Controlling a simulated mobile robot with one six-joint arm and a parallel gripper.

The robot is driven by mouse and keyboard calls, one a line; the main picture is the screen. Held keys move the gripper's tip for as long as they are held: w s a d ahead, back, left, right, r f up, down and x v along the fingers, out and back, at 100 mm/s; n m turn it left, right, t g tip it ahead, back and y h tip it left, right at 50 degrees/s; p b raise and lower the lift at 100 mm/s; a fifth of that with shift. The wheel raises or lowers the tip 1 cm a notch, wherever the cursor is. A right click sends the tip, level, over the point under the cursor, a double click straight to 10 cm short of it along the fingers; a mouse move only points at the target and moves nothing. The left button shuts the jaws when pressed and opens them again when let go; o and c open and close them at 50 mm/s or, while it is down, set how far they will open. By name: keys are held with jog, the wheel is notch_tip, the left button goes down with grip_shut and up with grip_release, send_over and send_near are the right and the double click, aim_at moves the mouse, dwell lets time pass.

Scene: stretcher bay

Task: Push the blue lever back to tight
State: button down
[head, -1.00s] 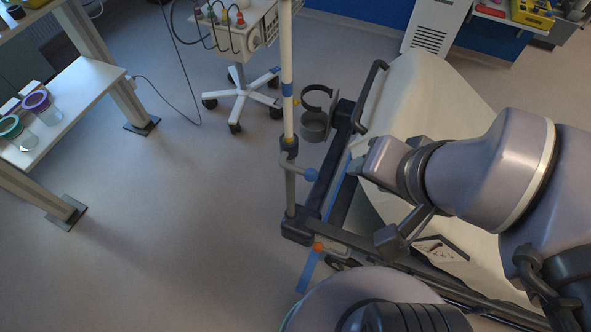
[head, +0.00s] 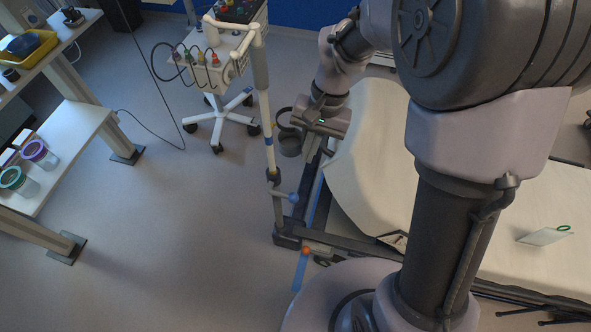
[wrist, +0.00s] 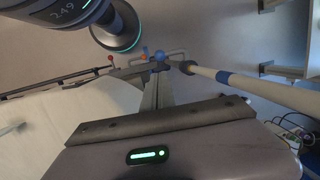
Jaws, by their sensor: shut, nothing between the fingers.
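The blue lever shows as a blue ball knob (head: 293,197) on a short arm at the side of the pale upright pole (head: 269,150), low on the stretcher's corner. In the wrist view the blue knob (wrist: 158,56) appears just beyond the fingertips, close to the pole's foot. My gripper (head: 310,151) is shut and empty, above and behind the lever in the head view, over the stretcher's end frame. In the wrist view my gripper (wrist: 157,76) points toward the knob. I cannot tell the exact gap; no contact is clear.
The stretcher's white mattress (head: 365,150) lies right of the pole. An orange knob (head: 304,251) sits on the frame corner. A wheeled monitor stand (head: 218,118) is behind the pole. A shelf unit (head: 70,145) stands at left, with clear floor between.

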aim_at(295, 195)
jog(key=shift+f, duration=0.1)
jog(key=b+x, duration=0.3)
jog(key=x, duration=1)
jog(key=shift+s+f, duration=0.1)
jog(key=shift+f, duration=0.3)
